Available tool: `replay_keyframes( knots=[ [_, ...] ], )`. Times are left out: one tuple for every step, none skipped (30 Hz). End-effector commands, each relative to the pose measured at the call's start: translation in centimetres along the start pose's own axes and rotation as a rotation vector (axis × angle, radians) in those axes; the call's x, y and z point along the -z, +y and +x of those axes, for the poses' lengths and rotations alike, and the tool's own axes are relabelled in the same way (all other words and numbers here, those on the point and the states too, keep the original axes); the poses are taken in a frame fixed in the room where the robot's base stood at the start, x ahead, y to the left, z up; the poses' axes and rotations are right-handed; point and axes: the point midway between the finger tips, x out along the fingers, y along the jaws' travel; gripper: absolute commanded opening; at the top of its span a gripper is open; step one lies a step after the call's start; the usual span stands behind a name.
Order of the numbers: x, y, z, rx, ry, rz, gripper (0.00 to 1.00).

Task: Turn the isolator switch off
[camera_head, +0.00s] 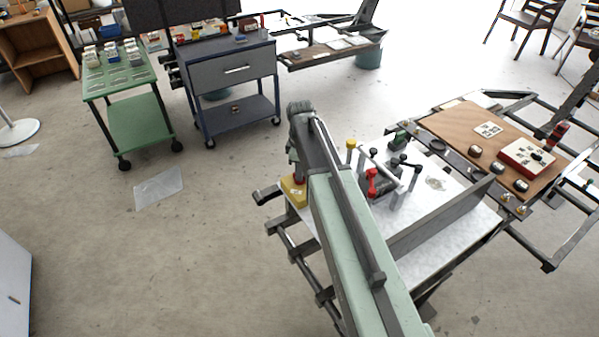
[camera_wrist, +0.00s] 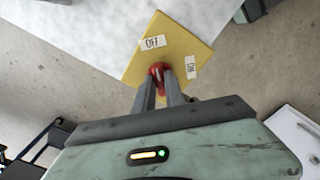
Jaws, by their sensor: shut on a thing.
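The isolator switch has a yellow box (camera_wrist: 190,35) with a red handle (camera_wrist: 160,68) on its face. In the wrist view an "OFF" label (camera_wrist: 153,43) is above the handle and an "ON" label (camera_wrist: 191,67) is to its right. My gripper (camera_wrist: 161,77) is shut on the red handle, one finger on each side. The fingers hide part of the handle, and I cannot tell clearly which label it points to. In the head view the yellow box (camera_head: 294,191) sits at the left corner of the white worktop, partly behind my arm.
The white worktop (camera_head: 455,205) carries a red clamp (camera_head: 372,183), a yellow-topped post (camera_head: 351,146) and a grey rail (camera_head: 440,222). A wooden board (camera_head: 470,125) with gauges stands to the right. A blue cart (camera_head: 235,90) and green cart (camera_head: 135,105) stand behind. Floor at left is mostly clear.

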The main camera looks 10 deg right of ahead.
Motion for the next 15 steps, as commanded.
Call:
replay_keyframes(
  knots=[
    [0.19, -0.19, 0.02, 0.004, 0.004, -0.008, 0.00],
    [0.20, -0.20, 0.02, 0.004, 0.004, -0.010, 0.00],
    [0.20, -0.21, 0.02, 0.005, 0.004, -0.013, 0.00],
    [0.21, -0.21, 0.02, 0.005, 0.004, -0.014, 0.00],
    [0.21, -0.22, 0.02, 0.005, 0.004, -0.015, 0.00],
    [0.22, -0.23, 0.02, 0.005, 0.004, -0.016, 0.00],
    [0.22, -0.23, 0.02, 0.005, 0.004, -0.016, 0.00],
    [0.23, -0.24, 0.02, 0.005, 0.004, -0.016, 0.00],
    [0.23, -0.25, 0.03, 0.005, 0.004, -0.016, 0.00],
    [0.23, -0.25, 0.03, 0.005, 0.004, -0.016, 0.00],
    [0.24, -0.25, 0.03, 0.006, 0.004, -0.016, 0.00],
    [0.24, -0.26, 0.03, 0.006, 0.004, -0.016, 0.00],
    [0.24, -0.27, 0.03, 0.006, 0.004, -0.016, 0.00],
    [0.24, -0.27, 0.03, 0.006, 0.004, -0.016, 0.00],
    [0.25, -0.28, 0.03, 0.006, 0.004, -0.016, 0.26]
  ],
)
